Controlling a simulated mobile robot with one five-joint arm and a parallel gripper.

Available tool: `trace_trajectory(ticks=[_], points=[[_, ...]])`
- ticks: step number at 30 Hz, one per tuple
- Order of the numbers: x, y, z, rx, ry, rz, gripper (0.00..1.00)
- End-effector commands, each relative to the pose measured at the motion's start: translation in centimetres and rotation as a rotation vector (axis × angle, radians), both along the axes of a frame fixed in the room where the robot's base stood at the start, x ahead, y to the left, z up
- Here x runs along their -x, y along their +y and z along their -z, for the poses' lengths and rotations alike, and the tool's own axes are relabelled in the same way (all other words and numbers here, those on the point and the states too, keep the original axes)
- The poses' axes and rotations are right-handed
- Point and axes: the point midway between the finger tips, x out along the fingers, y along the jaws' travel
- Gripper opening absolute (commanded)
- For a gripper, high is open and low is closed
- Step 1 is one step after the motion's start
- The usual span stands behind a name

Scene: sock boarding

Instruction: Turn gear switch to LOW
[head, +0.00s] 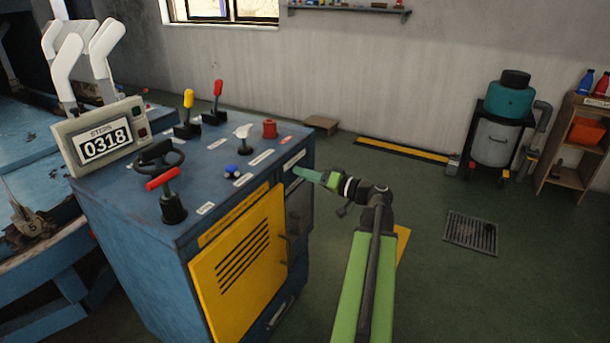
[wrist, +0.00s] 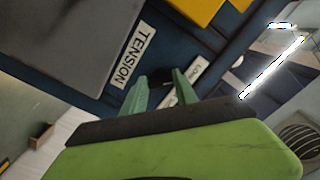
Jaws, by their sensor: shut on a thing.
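My gripper (head: 300,172) reaches from the right to the upper right side of the blue console (head: 240,150). Its green fingers also show in the wrist view (wrist: 164,84), with a small gap between them. A small dark piece (wrist: 161,90) sits between the fingers, and they are shut on it. It appears to be the gear switch; most of it is hidden by the fingers and the gripper body. A small white label (wrist: 196,70) that seems to begin with "LO" lies just right of the fingers. Which way the switch points cannot be made out.
A TENSION label (wrist: 134,55) is left of the fingers. Floor right of the console is mostly clear.

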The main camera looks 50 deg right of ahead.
Motion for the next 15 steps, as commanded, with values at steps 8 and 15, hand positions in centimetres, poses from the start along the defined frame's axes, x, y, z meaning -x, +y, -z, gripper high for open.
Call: trace_trajectory(ticks=[8,15], points=[[0.11,-0.24,0.05,0.001,0.001,0.006,0.41],[0.05,-0.12,0.03,0.000,0.001,0.003,0.56]])
